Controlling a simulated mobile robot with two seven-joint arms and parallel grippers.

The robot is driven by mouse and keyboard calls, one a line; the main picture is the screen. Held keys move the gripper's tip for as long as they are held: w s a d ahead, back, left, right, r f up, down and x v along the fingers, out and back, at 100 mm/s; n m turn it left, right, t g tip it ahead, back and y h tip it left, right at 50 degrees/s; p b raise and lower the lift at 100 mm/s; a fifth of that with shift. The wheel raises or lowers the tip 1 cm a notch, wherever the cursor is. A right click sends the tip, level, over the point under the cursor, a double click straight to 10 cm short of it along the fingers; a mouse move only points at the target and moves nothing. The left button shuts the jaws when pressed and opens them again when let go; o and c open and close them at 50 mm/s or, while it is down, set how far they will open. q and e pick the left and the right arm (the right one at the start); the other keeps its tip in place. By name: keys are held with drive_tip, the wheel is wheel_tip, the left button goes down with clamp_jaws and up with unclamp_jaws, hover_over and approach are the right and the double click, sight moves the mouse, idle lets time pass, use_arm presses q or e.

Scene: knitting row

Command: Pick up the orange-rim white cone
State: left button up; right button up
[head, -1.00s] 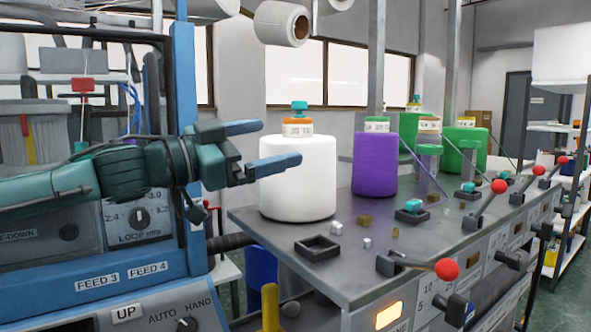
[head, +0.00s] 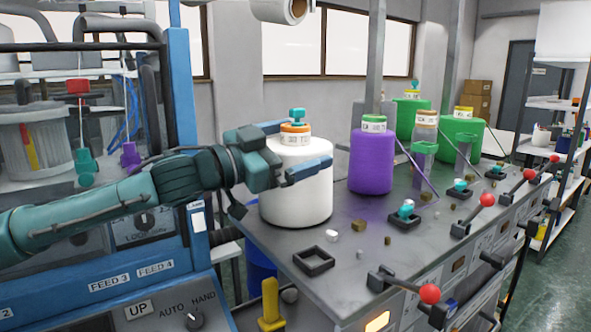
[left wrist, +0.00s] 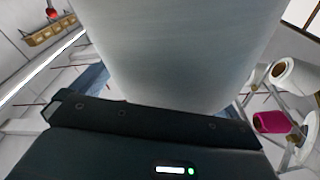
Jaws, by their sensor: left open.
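The orange-rim white cone (head: 296,190) stands upright on the grey machine table. It has a white body, an orange ring, a labelled neck and a teal knob on top. My left gripper (head: 300,150) is open at the cone's upper part, its two blue fingers apart. One finger is near the neck and the other passes in front of the white body. I cannot tell if either touches it. A large pale surface, likely the cone's body (left wrist: 180,50), fills the middle of the left wrist view. My right gripper is not in view.
A purple cone (head: 372,162) stands to the right, with green cones (head: 461,138) behind it. An empty square black holder (head: 313,261) and small blocks lie in front. Red-knobbed levers (head: 429,293) line the table's front edge. A blue machine frame (head: 183,90) is at left.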

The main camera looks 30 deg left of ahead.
use_arm(q)
drive_tip(key=shift+c, duration=0.3)
drive_tip(key=c, duration=1.1)
drive_tip(key=shift+r, duration=0.15)
drive_tip(key=c, duration=0.5)
drive_tip(key=shift+o, duration=0.2)
drive_tip(key=shift+r, duration=0.1)
